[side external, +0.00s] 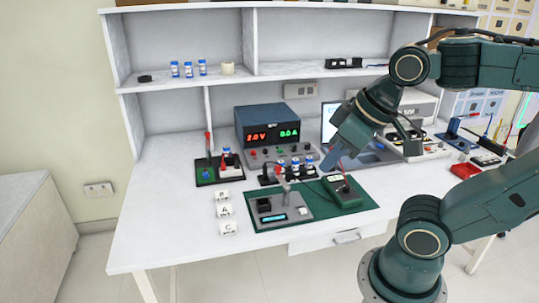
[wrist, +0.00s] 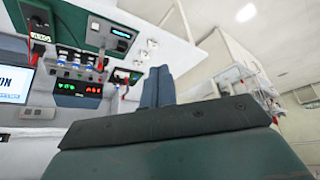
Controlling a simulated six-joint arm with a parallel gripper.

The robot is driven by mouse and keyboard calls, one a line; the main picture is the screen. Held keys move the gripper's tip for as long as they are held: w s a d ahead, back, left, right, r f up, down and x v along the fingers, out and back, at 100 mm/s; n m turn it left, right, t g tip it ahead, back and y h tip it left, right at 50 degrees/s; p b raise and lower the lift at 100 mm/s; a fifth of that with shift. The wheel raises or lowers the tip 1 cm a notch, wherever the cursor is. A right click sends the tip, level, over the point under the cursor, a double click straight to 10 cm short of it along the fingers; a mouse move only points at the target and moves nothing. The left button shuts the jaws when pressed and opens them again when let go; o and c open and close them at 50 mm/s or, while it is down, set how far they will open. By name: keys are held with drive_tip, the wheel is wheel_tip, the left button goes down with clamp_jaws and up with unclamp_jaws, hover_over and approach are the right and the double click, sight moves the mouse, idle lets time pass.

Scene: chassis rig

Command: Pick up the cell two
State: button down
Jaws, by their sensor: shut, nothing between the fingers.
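Several blue-and-white cells (side external: 296,164) stand in a dark holder (side external: 268,180) on the bench, in front of the power supply. They also show small in the wrist view (wrist: 81,55). Three more cells (side external: 188,70) stand on the upper shelf at the left. I cannot tell which one is cell two. My gripper (side external: 329,164) is shut and empty, tilted down-left in the air near the right end of the holder. Its two fingers (wrist: 158,86) meet in the wrist view, with no cell between them.
A power supply (side external: 266,128) stands behind the holder. A green mat (side external: 360,209) carries a grey tester (side external: 278,208) and a green meter (side external: 343,193). Blocks marked B, A and C (side external: 224,211) lie left of the mat. A laptop (side external: 365,155) is behind my gripper. The bench's front left is clear.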

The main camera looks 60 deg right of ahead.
drive_tip(key=c, duration=1)
unclamp_jaws()
drive_tip(key=w+d+r+m+g+h, duration=0.1)
drive_tip(key=w+d+r+m, duration=0.2)
drive_tip(key=w, duration=0.4)
drive_tip(key=w+d+r+m+g, duration=0.1)
drive_tip(key=w+d+m, duration=0.1)
drive_tip(key=w+d, duration=0.35)
drive_tip(key=m+g, duration=0.4)
drive_tip(key=m, duration=0.9)
hover_over(281, 161)
drive_tip(key=a, duration=0.2)
wheel_tip(281, 161, down, 22)
drive_tip(key=f, duration=0.1)
drive_tip(key=shift+h, duration=0.4)
drive_tip(key=shift+d+f, duration=0.15)
drive_tip(key=shift+f, duration=1.15)
drive_tip(key=shift+d+f, duration=0.2)
drive_tip(key=shift+f, duration=1.15)
drive_tip(key=shift+d+f, duration=0.15)
drive_tip(key=shift+f, duration=1.15)
